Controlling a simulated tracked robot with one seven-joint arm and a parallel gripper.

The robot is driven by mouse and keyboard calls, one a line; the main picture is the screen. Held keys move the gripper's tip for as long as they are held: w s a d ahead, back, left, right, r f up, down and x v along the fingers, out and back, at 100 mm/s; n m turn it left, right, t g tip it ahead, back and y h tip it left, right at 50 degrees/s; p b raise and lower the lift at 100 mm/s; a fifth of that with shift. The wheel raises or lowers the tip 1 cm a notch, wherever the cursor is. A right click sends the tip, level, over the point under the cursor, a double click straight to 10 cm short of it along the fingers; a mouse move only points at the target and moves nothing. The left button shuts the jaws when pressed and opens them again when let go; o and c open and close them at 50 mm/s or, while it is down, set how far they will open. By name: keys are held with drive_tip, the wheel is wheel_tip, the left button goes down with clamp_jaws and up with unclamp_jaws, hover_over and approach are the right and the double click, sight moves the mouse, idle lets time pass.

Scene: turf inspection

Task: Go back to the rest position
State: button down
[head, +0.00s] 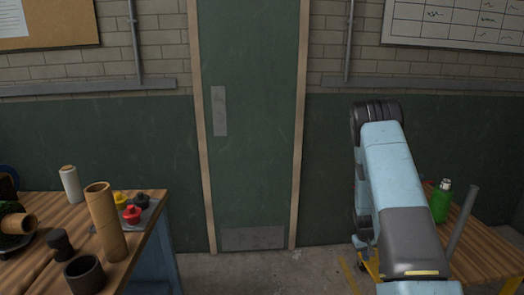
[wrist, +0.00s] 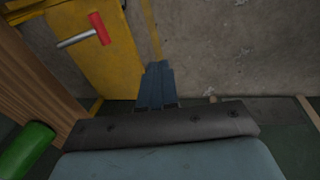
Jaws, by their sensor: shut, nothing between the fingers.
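My gripper (wrist: 156,85) shows in the wrist view as dark blue fingers close together, shut and empty, above the concrete floor. In the head view my light blue arm stands at the right, in front of the right wooden table, and the gripper itself cannot be made out there. No rest mark or cradle shows.
A green bottle (head: 441,201) and a grey rod (head: 462,222) stand on the right table (head: 487,255). The left table (head: 150,233) holds a cardboard tube (head: 106,221) and pots. A green door (head: 250,120) is ahead.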

drive_tip(key=s+a+r+t+y, duration=0.15)
drive_tip(key=a+r, duration=0.25)
drive_tip(key=r, duration=0.8)
drive_tip(key=s+a+r, duration=0.3)
drive_tip(key=r, duration=0.8)
drive_tip(key=s+a+r+t, duration=0.1)
drive_tip(key=s+a+r, duration=0.25)
drive_tip(key=r, duration=0.85)
drive_tip(key=s+a+r+t, duration=0.1)
drive_tip(key=s+a+r, duration=0.5)
drive_tip(key=s+r, duration=0.7)
drive_tip(key=s+a+r, duration=0.1)
drive_tip(key=s+a, duration=0.1)
drive_tip(key=s, duration=0.5)
drive_tip(key=s+a+r+t+y, duration=0.1)
drive_tip(key=s+a+r, duration=0.1)
drive_tip(key=s, duration=0.6)
drive_tip(key=shift+r, duration=0.15)
drive_tip(key=shift+t, duration=0.25)
